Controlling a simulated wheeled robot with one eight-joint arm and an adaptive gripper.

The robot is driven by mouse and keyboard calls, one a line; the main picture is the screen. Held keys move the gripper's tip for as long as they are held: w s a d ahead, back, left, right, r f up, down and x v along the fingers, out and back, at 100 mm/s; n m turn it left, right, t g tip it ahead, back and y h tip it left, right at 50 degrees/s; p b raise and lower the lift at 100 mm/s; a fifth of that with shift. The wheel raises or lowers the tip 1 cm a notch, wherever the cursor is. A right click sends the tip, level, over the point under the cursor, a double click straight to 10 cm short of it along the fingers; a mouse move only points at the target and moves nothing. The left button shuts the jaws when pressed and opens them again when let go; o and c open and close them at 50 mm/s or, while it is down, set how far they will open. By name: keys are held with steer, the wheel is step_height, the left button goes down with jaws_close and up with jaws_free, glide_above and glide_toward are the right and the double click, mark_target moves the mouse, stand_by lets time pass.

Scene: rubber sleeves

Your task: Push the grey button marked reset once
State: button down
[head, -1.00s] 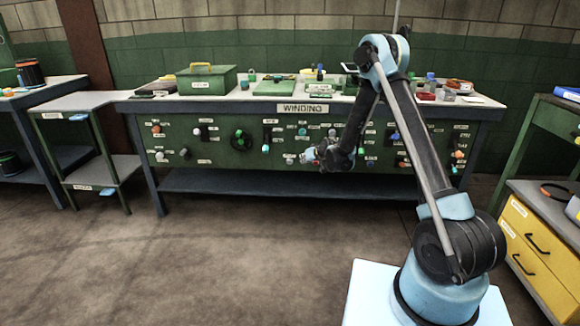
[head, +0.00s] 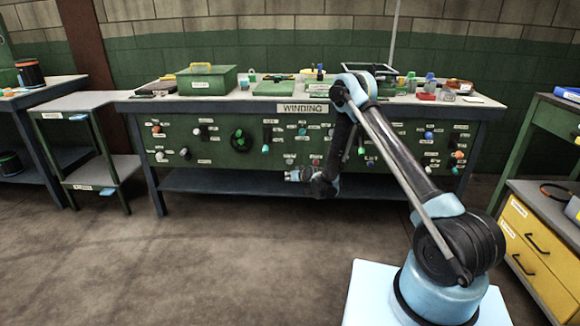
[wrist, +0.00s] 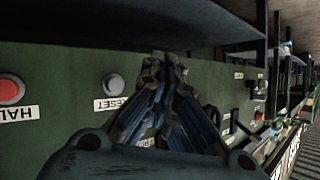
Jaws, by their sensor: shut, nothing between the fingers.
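The grey button (wrist: 113,85) sits on the green panel in the wrist view, with a white label (wrist: 110,103) of which part of the word reset shows. The wrist picture appears upside down. In the head view the button (head: 290,161) is a small pale spot on the panel front. My gripper (wrist: 165,62) is shut and empty. Its fingertips appear beside the button, to its right in the wrist view, and do not cover it; contact with the panel cannot be told. In the head view my gripper (head: 288,175) is just below the button.
A red button (wrist: 10,90) labelled HALT is beside the grey one, also visible in the head view (head: 315,162). The green panel (head: 220,165) carries several other knobs and labels. A dark blue shelf (head: 220,181) runs below it. The floor in front is clear.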

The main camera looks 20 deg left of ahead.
steer(key=shift+w+a, duration=0.35)
steer(key=shift+w, duration=1.05)
steer(key=shift+w+a, duration=0.3)
steer(key=shift+w, duration=1.15)
steer(key=shift+w+a, duration=0.35)
steer(key=shift+w, duration=1.05)
steer(key=shift+w+a, duration=0.2)
steer(key=shift+w, duration=0.5)
steer(key=shift+s+d, duration=0.2)
steer(key=shift+s, duration=0.55)
steer(key=shift+s+d, duration=0.2)
steer(key=shift+s, duration=0.6)
steer(key=shift+s+d, duration=0.15)
steer(key=shift+s, duration=0.65)
steer(key=shift+s+d, duration=0.2)
steer(key=shift+s, duration=0.6)
steer(key=shift+r, duration=0.1)
